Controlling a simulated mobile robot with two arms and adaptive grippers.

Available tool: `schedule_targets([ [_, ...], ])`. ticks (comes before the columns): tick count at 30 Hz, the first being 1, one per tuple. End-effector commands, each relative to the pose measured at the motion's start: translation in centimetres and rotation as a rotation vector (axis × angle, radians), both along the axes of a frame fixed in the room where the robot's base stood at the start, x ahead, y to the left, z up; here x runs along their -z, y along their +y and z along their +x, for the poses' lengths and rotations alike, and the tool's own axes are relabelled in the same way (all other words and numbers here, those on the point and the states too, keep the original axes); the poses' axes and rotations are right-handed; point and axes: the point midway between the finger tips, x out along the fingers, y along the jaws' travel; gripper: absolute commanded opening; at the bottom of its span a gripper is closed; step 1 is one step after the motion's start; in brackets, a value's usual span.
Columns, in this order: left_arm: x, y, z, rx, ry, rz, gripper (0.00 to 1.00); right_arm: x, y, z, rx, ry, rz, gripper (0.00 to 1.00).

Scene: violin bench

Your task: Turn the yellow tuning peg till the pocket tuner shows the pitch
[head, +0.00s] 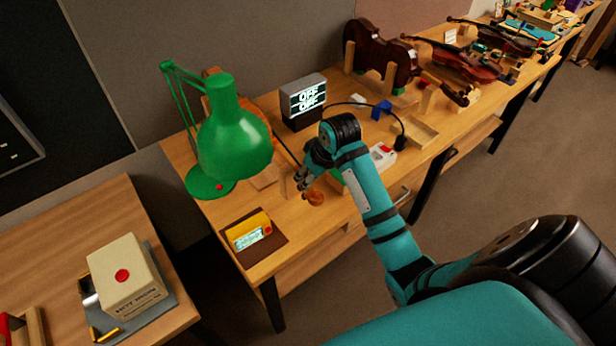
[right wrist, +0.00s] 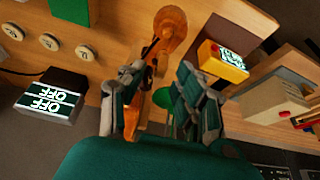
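The pocket tuner (head: 246,229) is a yellow box with a lit screen and a red button on a dark mat. It also shows in the right wrist view (right wrist: 221,60); its text is too small to read surely. The violin's orange-brown scroll (head: 314,198) shows just below my right gripper (head: 305,176). In the right wrist view the scroll (right wrist: 170,28) and neck lie beyond my right gripper (right wrist: 160,95), whose two fingers are spread apart. I cannot make out the yellow peg; the fingers and arm hide part of the violin. My left gripper is not in view.
A green lamp (head: 235,140) stands left of the gripper. A wooden tray (head: 416,132) and several violins lie to the right. A cream box (head: 125,270) sits on the left table.

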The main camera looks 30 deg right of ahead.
Motion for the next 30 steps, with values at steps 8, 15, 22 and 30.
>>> schedule_targets([
  [8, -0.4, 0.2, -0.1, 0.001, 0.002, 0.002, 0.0, 1.8, 0.2, 0.7, -0.002, 0.0, -0.001, 0.33],
  [15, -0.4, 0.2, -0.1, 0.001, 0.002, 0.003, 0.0, 1.9, 0.1, 0.8, -0.001, -0.001, 0.0, 0.33],
  [22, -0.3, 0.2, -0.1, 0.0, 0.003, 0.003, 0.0, 1.9, 0.1, 0.8, -0.001, -0.001, 0.0, 0.03],
  [30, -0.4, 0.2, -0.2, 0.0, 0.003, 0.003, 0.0, 1.9, 0.2, 0.8, 0.011, -0.001, 0.0, 0.0],
])
